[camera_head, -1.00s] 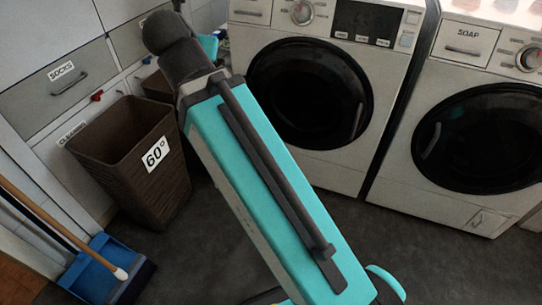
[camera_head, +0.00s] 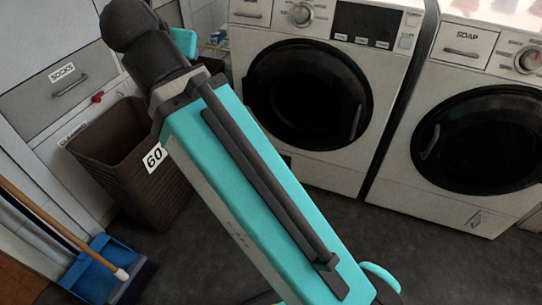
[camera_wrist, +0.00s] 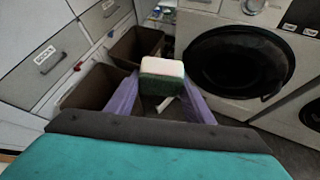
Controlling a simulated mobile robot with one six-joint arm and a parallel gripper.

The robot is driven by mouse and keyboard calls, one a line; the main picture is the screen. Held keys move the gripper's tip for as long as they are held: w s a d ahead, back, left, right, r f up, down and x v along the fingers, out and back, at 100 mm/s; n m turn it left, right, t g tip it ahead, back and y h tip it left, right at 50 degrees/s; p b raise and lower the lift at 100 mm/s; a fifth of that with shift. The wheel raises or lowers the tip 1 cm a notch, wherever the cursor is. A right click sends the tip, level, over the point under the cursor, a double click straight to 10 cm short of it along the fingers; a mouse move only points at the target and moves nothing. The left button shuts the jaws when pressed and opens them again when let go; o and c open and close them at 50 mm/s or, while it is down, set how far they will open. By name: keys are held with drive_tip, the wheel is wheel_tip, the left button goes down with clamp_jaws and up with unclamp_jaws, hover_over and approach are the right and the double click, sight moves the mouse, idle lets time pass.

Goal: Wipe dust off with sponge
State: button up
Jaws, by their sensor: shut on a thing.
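The sponge (camera_wrist: 162,69) shows in the wrist view, with a pale pinkish-white layer on top and a dark green layer below. My gripper (camera_wrist: 160,86) has purple fingers, one on each side of the sponge, and is shut on it. The sponge is held up in front of the brown baskets and the washing machine; I cannot tell its height. In the head view my arm hides the gripper and the sponge. I cannot make out any dust in either view.
Brown baskets, one labelled 60 (camera_head: 135,165), stand at the left by grey drawers (camera_head: 65,80). Two white washing machines (camera_head: 325,165) (camera_head: 425,180) stand at the back and right. A blue dustpan (camera_head: 95,270) and broom handles are at lower left. Dark floor (camera_head: 350,225) is clear in front.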

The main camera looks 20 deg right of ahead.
drive_tip(key=s+a+r+p, duration=0.2)
drive_tip(key=s+a+r, duration=0.2)
drive_tip(key=shift+s+a+r, duration=0.2)
drive_tip(key=shift+s, duration=0.1)
idle(0.5)
idle(0.4)
drive_tip(key=w+d+f+m+h, duration=0.1)
drive_tip(key=w+d+f, duration=1.3)
drive_tip(key=d+f, duration=0.3)
drive_tip(key=w+r+n+y+p, duration=0.2)
drive_tip(key=w+r+p, duration=0.2)
drive_tip(key=r+p, duration=0.4)
drive_tip(key=w+a+r+n+y+p, duration=0.1)
drive_tip(key=w+r+n+y+p, duration=0.1)
drive_tip(key=w+r+p, duration=0.3)
wheel_tip(320, 180, up, 3)
drive_tip(key=p, duration=0.4)
drive_tip(key=shift+w+t+p, duration=0.3)
drive_tip(key=shift+p, duration=0.05)
